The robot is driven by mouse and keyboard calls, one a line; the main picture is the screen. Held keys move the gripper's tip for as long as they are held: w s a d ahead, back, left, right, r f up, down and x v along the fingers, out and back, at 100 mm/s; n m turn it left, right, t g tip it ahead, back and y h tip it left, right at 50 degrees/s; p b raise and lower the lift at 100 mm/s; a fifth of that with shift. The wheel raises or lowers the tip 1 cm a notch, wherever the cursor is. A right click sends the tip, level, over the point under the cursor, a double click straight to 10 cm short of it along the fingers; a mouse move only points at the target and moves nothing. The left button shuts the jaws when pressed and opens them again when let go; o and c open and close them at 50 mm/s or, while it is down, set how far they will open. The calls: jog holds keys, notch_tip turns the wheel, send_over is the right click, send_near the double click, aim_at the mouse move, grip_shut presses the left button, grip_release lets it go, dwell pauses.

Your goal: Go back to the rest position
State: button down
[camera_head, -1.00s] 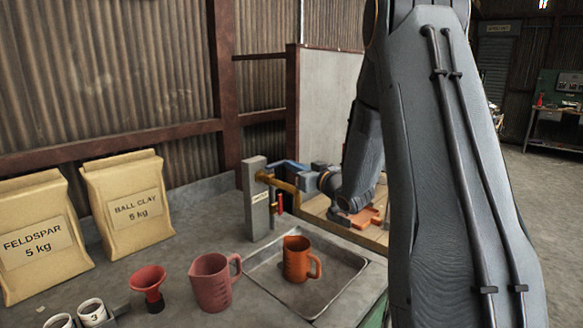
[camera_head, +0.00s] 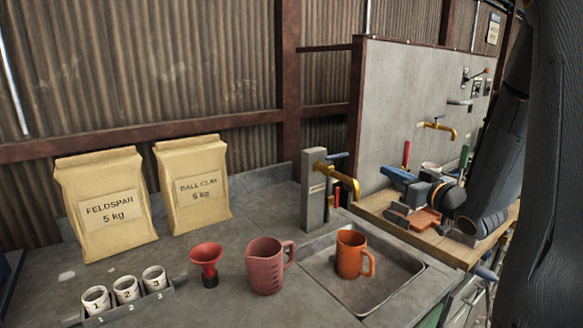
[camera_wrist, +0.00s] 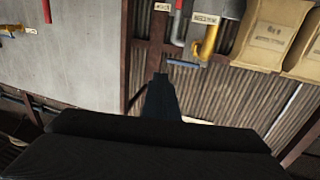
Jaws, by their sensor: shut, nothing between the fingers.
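My gripper (camera_wrist: 158,84) shows in the wrist view as a narrow dark shape in front of a broad black body. Its fingers look shut together, with nothing seen between them. Beyond it are corrugated wall panels, shown upside down. In the head view my arm (camera_head: 560,160) fills the right edge, with a dark link (camera_head: 490,170) reaching down over the wooden bench. My fingertips cannot be made out clearly there.
An orange jug (camera_head: 350,262) stands in the sink tray (camera_head: 415,285). A pink jug (camera_head: 265,268), red funnel (camera_head: 206,258), numbered cups (camera_head: 126,290), and feldspar (camera_head: 100,235) and ball clay bags (camera_head: 195,215) share the counter. A brass tap (camera_head: 342,180) rises behind. Blue and orange items (camera_head: 420,220) crowd the bench.

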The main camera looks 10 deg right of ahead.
jog(key=s+a+f+m+g+h, duration=0.25)
jog(key=a+f+g+h, duration=0.35)
jog(key=f, duration=0.5)
jog(key=s+a+f+g+y, duration=0.1)
jog(key=s+a+f+g, duration=0.2)
jog(key=s, duration=0.8)
jog(key=s+a+f+g+y, duration=0.1)
jog(key=s+a+f+g, duration=0.2)
jog(key=s+a+g, duration=0.4)
jog(key=s+a, duration=0.4)
jog(key=a, duration=0.1)
jog(key=shift+s+f+g, duration=0.25)
jog(key=shift+g, duration=0.05)
